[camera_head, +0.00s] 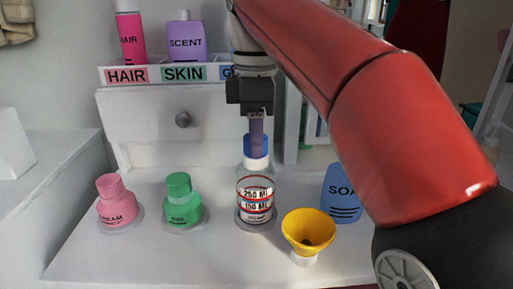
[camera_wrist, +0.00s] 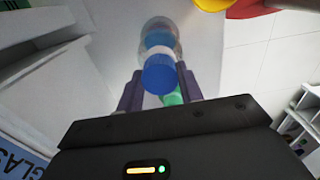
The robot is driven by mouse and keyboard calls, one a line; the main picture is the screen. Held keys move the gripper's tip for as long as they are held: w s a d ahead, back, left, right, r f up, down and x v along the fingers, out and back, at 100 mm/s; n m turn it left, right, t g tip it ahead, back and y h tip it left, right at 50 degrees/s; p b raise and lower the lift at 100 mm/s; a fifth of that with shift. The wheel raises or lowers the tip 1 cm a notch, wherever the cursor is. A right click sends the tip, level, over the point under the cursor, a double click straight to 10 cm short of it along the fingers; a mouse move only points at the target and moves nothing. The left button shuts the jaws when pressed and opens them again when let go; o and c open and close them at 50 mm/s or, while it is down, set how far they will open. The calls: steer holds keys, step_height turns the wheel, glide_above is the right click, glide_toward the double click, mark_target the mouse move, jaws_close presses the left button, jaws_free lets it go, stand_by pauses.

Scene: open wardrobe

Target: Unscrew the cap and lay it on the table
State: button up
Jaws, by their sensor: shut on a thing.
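A clear bottle (camera_head: 255,203) with volume marks and a white neck stands upright on the table (camera_head: 200,252). A blue cap (camera_head: 256,147) is at the top of its neck; I cannot tell how far it is threaded on. My gripper (camera_head: 257,135) points straight down over the bottle, shut on the cap. In the wrist view the cap (camera_wrist: 159,74) sits between the two fingers, with the white neck and clear bottle beyond it. The fingers hide part of the cap in the head view.
A pink cream bottle (camera_head: 117,205) and a green gel bottle (camera_head: 181,203) stand to the left. A yellow funnel (camera_head: 308,231) and a blue soap pack (camera_head: 341,195) are close on the right. A labelled organiser (camera_head: 150,75) is behind. The table's front left is clear.

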steer(key=n, duration=0.4)
steer(key=shift+n, duration=0.3)
steer(key=n, duration=0.3)
jaws_close()
steer(key=n, duration=0.4)
steer(key=shift+n, duration=0.4)
steer(key=n, duration=0.4)
steer(key=shift+n, duration=0.4)
steer(key=o, duration=0.5)
jaws_free()
steer(key=c, duration=0.6)
steer(key=shift+n, duration=1.5)
jaws_close()
